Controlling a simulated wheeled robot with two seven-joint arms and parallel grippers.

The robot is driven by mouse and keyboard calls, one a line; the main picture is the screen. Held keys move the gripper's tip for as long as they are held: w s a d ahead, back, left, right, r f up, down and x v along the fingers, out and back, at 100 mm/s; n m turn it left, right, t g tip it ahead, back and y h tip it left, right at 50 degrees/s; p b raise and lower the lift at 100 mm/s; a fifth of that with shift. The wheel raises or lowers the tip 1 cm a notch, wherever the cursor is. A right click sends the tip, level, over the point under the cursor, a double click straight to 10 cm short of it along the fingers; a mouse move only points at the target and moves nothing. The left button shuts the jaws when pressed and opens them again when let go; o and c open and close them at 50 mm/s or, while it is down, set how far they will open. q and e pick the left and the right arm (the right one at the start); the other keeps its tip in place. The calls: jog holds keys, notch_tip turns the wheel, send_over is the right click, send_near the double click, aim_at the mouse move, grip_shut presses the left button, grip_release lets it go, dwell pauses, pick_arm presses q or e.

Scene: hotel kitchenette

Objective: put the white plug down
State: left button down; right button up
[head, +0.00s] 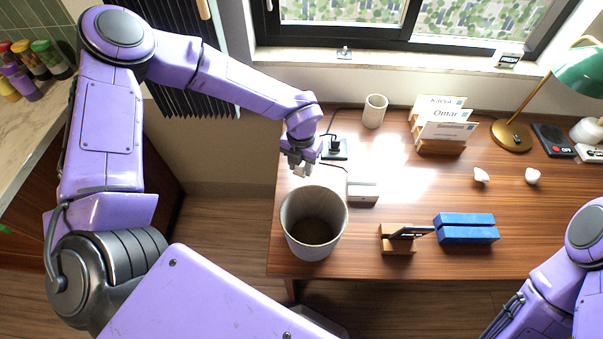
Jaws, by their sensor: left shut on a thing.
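My left gripper (301,166) is over the left part of the wooden desk, shut on a small white plug. Only a little of the white plug (302,171) shows between the fingertips, which hide the rest. A thin white cord seems to run from there toward a white box (362,194) on the desk. A dark socket plate (340,154) with a black plug in it lies just right of the gripper. I cannot tell how high the white plug is above the desk. My right arm shows at the lower right, but its gripper is out of view.
A grey bin (314,224) stands just below the gripper at the desk's left edge. A cup (375,111), a card holder (441,146), a phone stand (397,246), a blue block (466,235) and a green lamp (511,135) stand farther right. The desk's middle is clear.

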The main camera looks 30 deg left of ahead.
aim_at(301, 182)
pick_arm(q)
notch_tip(301, 182, down, 4)
jog(key=shift+p, duration=0.3)
jog(key=shift+f+b, duration=0.55)
jog(key=shift+f, duration=0.3)
jog(key=c, duration=0.7)
grip_release()
jog(key=shift+r, duration=0.1)
jog(key=shift+o, duration=0.2)
jog(key=shift+r, duration=0.1)
jog(key=shift+r+p, duration=0.45)
jog(key=shift+p, duration=0.1)
notch_tip(301, 182, up, 12)
jog(key=shift+r+b, duration=0.1)
jog(key=shift+b, duration=0.55)
